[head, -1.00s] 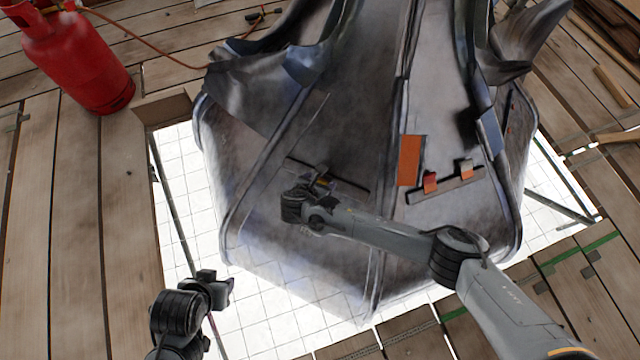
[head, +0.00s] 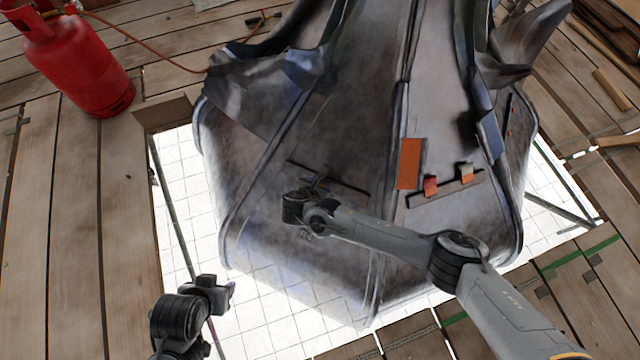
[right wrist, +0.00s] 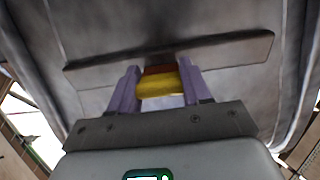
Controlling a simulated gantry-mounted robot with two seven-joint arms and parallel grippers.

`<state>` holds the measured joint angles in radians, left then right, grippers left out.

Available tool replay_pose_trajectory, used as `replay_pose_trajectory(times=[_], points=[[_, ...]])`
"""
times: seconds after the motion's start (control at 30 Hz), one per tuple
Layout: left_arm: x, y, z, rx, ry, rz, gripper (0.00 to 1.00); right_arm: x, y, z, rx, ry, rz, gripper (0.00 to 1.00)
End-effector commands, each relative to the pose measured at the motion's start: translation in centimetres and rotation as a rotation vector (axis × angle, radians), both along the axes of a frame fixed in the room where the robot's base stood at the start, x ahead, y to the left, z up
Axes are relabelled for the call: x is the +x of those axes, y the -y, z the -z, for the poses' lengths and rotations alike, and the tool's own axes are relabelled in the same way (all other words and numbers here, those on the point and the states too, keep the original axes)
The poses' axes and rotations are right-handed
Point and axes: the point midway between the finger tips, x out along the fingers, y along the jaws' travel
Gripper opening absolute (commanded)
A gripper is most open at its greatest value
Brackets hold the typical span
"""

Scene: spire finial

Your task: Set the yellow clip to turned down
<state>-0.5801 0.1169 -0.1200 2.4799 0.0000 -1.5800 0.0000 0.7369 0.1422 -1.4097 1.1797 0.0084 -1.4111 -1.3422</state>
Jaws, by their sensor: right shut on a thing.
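The yellow clip (right wrist: 160,86) sits between the two purple fingers of my right gripper (right wrist: 158,90) in the right wrist view. The fingers are shut on it, and a red-brown part shows just above it. The clip is at a dark strip (right wrist: 220,47) on the grey spire face. In the head view my right gripper (head: 320,184) is at this strip, and my wrist hides most of the clip. My left gripper (head: 226,292) is at the lower left, away from the spire; its fingers are too unclear to judge.
A red gas cylinder (head: 75,65) stands on the planks at the upper left. A bright opening surrounds the spire's base.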

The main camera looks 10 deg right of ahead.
Motion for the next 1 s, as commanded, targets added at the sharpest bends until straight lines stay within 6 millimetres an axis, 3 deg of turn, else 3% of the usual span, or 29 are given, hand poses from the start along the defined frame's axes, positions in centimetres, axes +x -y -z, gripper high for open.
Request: replay_pose_trajectory(times=[0.5,1.0], points=[[0.0,-0.2,-6.4,0.008,0.001,0.006,0.43,1.0,0.6,-1.2,0.151,-0.249,0.004,0.17],[0.0,0.1,-6.6,-0.004,0.0,-0.003,0.43,2.1,1.2,-0.9,0.298,-0.491,-0.001,0.17]])
